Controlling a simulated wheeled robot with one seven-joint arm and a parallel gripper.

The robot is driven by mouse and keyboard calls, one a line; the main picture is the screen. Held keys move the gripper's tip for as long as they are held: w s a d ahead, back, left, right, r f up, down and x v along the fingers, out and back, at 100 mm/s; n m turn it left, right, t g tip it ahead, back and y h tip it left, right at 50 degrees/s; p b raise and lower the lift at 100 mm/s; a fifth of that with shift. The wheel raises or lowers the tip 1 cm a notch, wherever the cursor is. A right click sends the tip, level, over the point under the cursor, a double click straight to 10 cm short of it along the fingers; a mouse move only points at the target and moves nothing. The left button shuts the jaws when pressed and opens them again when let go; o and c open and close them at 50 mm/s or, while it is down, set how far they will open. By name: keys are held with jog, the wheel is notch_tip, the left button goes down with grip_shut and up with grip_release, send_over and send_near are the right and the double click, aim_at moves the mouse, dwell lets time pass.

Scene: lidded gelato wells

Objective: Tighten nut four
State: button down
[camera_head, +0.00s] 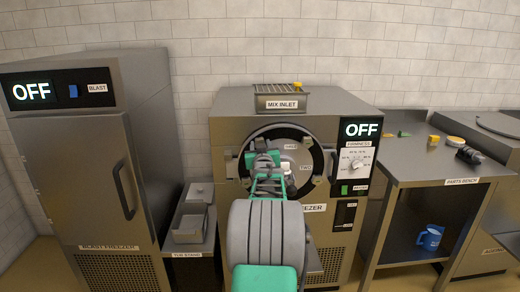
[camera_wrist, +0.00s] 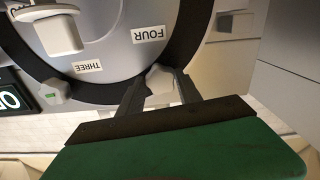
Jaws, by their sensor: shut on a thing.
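In the wrist view, nut four (camera_wrist: 161,84) is a pale faceted nut at the dark rim of the round door, close to the label FOUR (camera_wrist: 148,34). My gripper (camera_wrist: 160,90) has its two dark fingers on either side of this nut and is shut on it. Another pale nut (camera_wrist: 53,92), with a green mark, sits on the rim near the label THREE (camera_wrist: 88,66). In the head view, my gripper (camera_head: 262,160) is at the left part of the round freezer door (camera_head: 322,146). My arm hides nut four and the lower left of the door there.
A light handle (camera_wrist: 60,32) sticks out of the door. The freezer display (camera_head: 362,129) reads OFF. The blast freezer (camera_head: 70,170) stands left, with the tub stand (camera_head: 190,248) between. The parts bench (camera_head: 420,165) at right holds a dark tool (camera_head: 468,155) and small coloured parts.

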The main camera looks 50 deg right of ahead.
jog(key=c, duration=1.3)
grip_release()
jog(key=shift+m, duration=0.8)
jog(key=o, duration=0.4)
jog(key=b+v, duration=0.4)
jog(key=v, duration=0.2)
